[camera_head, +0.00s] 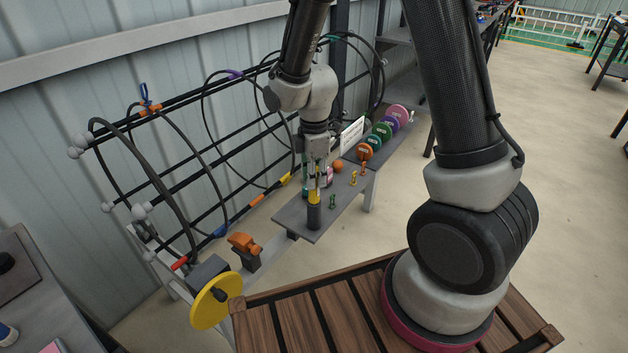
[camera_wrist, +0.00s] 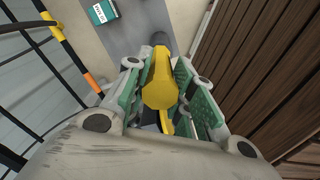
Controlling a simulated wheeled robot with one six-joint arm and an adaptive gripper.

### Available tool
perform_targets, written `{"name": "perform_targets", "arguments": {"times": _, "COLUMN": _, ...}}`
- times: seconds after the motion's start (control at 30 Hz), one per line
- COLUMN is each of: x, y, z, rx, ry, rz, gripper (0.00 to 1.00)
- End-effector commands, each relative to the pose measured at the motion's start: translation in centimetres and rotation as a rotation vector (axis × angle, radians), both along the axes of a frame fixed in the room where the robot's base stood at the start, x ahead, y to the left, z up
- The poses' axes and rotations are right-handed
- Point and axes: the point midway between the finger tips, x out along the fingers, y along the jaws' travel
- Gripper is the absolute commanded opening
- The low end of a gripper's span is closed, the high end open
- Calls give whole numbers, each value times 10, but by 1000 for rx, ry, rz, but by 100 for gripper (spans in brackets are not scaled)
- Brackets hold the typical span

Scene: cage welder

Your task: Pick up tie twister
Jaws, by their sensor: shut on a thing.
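The tie twister (camera_wrist: 160,88) appears to be the yellow tool between my gripper's fingers in the wrist view. My gripper (camera_wrist: 158,95) is shut on it, with green pads on both sides. In the head view, my gripper (camera_head: 317,172) points down over the grey shelf, and the yellow tool (camera_head: 313,197) shows just under the fingers. Below the yellow part is a dark upright cylinder (camera_head: 314,217) at the shelf's near end. I cannot tell whether the cylinder is a stand or part of the tool, or whether the tool is lifted.
A wire cage (camera_head: 190,150) stands close on the left. An orange tool (camera_head: 243,243) and a yellow wheel (camera_head: 208,305) are nearer.

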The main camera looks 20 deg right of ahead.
Motion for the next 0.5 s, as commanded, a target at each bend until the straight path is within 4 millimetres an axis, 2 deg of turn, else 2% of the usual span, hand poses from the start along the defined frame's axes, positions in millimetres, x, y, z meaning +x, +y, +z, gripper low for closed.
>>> {"name": "perform_targets", "arguments": {"times": 0.17, "x": 1, "y": 0, "z": 14, "rx": 1, "ry": -3, "rz": 0, "gripper": 0}}
{"name": "perform_targets", "arguments": {"times": 0.27, "x": 1, "y": 1, "z": 29, "rx": 2, "ry": -5, "rz": 0, "gripper": 0}}
{"name": "perform_targets", "arguments": {"times": 0.5, "x": 2, "y": 1, "z": 77, "rx": 2, "ry": -6, "rz": 0, "gripper": 0}}
